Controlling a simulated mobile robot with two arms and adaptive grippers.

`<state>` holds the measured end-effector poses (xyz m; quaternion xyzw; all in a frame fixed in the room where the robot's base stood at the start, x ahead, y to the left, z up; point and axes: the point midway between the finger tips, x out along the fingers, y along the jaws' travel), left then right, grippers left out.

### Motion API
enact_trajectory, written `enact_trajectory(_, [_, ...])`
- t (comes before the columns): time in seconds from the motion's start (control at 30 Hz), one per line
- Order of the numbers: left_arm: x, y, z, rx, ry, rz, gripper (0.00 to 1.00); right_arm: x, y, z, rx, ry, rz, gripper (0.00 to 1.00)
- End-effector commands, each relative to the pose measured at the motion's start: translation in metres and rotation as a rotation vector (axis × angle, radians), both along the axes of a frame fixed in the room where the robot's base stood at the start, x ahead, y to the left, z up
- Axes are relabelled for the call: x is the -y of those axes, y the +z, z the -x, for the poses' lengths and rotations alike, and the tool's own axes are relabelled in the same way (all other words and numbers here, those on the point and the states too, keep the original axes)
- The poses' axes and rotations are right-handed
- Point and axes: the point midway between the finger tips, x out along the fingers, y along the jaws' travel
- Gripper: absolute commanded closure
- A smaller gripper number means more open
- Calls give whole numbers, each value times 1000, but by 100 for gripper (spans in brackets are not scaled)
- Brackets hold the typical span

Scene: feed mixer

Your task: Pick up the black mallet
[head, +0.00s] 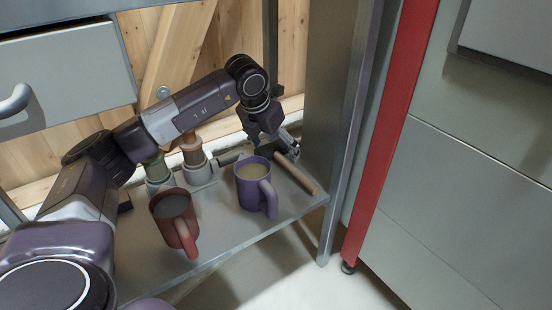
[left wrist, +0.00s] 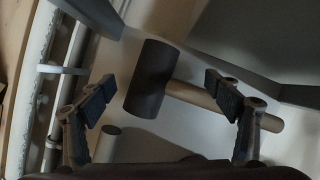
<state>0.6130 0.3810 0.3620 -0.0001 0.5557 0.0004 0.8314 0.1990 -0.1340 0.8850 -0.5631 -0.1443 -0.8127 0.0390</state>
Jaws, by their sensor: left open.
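The black mallet shows in the left wrist view with its dark head (left wrist: 150,80) and a pale wooden handle (left wrist: 200,97) running to the right. In the head view, its handle (head: 297,175) lies on the metal shelf's right part, and its head is largely hidden by my gripper. My left gripper (head: 284,146) is above the mallet at the handle's far end. In the left wrist view my left gripper (left wrist: 159,83) is open, its fingers spread to either side of the mallet's head; the right finger overlaps the handle. I cannot tell whether they touch. My right gripper is not in view.
A purple mug (head: 252,186) stands just left of the mallet handle, and a red mug (head: 173,216) stands farther left on the shelf (head: 240,232). Brown and green cylindrical fittings (head: 193,152) stand behind the mugs. A metal post (head: 345,150) borders the shelf at the right.

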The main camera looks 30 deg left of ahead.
Motion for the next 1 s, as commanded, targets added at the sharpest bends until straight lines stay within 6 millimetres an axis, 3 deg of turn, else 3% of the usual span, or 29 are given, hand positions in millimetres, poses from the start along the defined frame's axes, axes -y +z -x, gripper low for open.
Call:
enact_trajectory(0.07, [0, 1, 0, 0, 0, 0, 17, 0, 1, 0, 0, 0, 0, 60])
enact_trajectory(0.8, [0, -2, 2, -6, -2, -1, 99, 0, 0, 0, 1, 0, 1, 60])
enact_trajectory(1.0, [0, -1, 1, -4, -1, 0, 100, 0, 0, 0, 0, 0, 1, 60])
